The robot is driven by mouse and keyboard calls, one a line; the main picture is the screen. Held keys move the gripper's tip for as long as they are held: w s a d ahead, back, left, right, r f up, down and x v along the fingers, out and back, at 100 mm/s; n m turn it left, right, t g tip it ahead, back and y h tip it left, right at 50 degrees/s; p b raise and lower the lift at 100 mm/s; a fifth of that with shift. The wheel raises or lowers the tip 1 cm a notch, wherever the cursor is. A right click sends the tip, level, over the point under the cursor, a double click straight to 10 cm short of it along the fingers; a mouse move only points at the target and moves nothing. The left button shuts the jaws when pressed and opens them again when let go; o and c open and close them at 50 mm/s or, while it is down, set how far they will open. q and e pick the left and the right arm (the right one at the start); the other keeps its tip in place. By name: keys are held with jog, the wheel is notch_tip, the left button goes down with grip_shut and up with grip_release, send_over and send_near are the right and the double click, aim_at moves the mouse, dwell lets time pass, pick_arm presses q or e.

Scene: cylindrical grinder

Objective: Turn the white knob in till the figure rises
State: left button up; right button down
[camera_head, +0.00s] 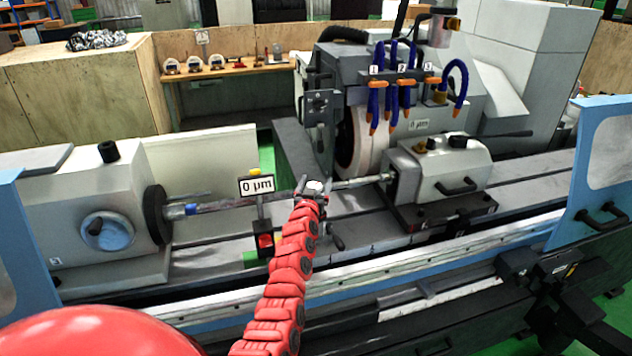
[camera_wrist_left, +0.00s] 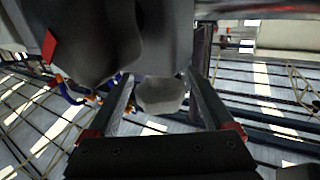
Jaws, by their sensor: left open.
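A pale, faceted white knob (camera_head: 315,186) sits near the middle of the machine, by the long workpiece bar (camera_head: 232,201). My left gripper (camera_head: 314,190), on the red arm, is at the knob with one finger on each side. In the left wrist view the knob (camera_wrist_left: 160,96) shows between the two open fingers (camera_wrist_left: 162,108), with narrow gaps that look clear of it. A sign reading "0 µm" (camera_head: 257,185) stands left of the gripper. My right gripper is not in view.
The grinding wheel (camera_head: 357,142) stands behind the knob. The tailstock (camera_head: 440,172) is to the right and the headstock (camera_head: 97,200) to the left. Blue coolant hoses (camera_head: 391,100) hang above. A post with a red button (camera_head: 265,240) stands close left of my arm.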

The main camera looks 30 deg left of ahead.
pick_arm(q)
jog(key=shift+w+a, duration=0.2)
jog(key=shift+w, duration=0.15)
jog(key=shift+c, duration=0.3)
